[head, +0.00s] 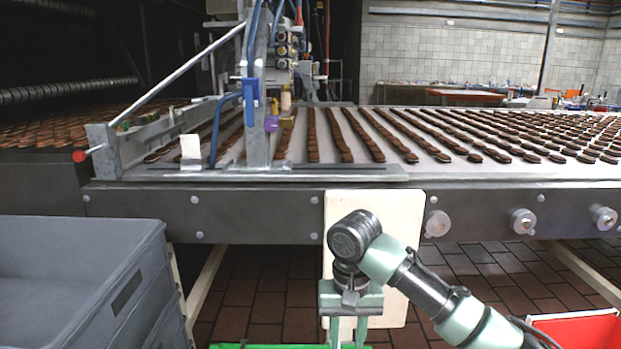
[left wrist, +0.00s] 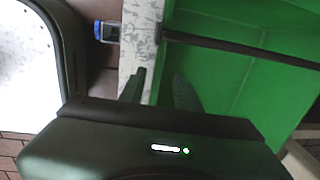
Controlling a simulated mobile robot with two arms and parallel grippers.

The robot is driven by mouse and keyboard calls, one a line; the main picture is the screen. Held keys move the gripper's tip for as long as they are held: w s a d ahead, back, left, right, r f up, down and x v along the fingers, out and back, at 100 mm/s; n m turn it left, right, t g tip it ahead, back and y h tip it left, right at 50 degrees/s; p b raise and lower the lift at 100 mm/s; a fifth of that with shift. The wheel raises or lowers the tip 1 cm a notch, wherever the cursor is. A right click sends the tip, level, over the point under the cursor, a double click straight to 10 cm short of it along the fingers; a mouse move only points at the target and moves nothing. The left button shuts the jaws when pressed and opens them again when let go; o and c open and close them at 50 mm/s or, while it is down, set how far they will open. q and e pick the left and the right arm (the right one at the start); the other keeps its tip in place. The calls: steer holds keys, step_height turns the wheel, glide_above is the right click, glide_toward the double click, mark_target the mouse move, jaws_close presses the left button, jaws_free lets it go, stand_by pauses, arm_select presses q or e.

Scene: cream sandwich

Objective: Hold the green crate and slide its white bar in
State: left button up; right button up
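The green crate (head: 290,346) shows only as a strip of its rim at the bottom of the head view. Its green inside fills the right of the left wrist view (left wrist: 235,90). My right gripper (head: 348,340) points down at this rim with its fingers apart; its tips run to the picture's edge. My left gripper (left wrist: 160,78) shows only in the left wrist view, fingers apart, at the crate's edge. A pale mottled strip (left wrist: 139,35) runs along that edge; I cannot tell whether it is the rim or the white bar.
A dark rod (left wrist: 235,47) crosses the crate in the left wrist view. A blue-grey piece (left wrist: 106,32) is beside the strip. A grey bin (head: 70,290) stands at left, a red crate (head: 580,332) at lower right. The biscuit conveyor (head: 270,200) spans the back.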

arm_select(q)
steer(key=o, duration=0.6)
steer(key=shift+c, duration=0.2)
steer(key=shift+r, duration=0.1)
